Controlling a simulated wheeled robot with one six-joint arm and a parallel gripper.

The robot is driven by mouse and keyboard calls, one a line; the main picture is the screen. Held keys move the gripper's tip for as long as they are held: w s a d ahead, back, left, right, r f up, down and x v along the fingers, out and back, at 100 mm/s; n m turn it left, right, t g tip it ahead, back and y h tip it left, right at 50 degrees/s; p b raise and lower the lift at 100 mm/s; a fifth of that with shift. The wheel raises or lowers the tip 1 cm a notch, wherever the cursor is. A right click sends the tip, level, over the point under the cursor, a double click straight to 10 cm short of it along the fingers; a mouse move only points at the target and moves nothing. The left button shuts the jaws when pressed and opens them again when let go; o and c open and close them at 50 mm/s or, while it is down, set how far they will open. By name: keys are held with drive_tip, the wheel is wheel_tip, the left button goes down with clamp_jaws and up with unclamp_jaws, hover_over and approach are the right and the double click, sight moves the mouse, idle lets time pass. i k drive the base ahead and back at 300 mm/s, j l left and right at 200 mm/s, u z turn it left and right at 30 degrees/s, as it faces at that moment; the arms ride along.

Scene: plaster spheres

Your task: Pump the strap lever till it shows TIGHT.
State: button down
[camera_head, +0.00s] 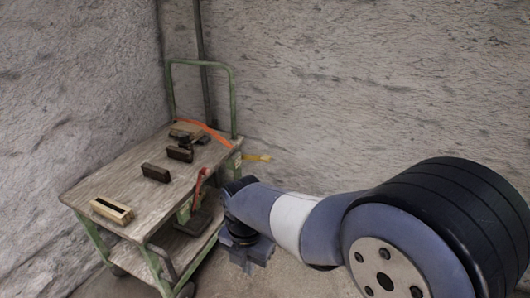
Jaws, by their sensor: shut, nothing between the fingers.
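A green-framed cart with a wooden top (128,178) stands left of centre. An orange strap (208,131) runs over a brown box at its far end and down toward the right edge. A red part (200,181), which looks like the strap lever, stands at the cart's right side. A small pale patch shows at the far right corner, with no readable word. My gripper (247,258) is shut and empty, hanging right of the cart, below and to the right of the red part, apart from it. My wrist hides some of the cart's right side.
On the top lie two dark brown blocks (156,173) and a pale slotted wooden box (112,210). A dark object (192,225) sits on the lower shelf. Rough walls stand close behind.

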sight(264, 158)
drive_tip(key=i, duration=1.15)
drive_tip(key=i+l+u, duration=0.1)
drive_tip(key=i, duration=1.05)
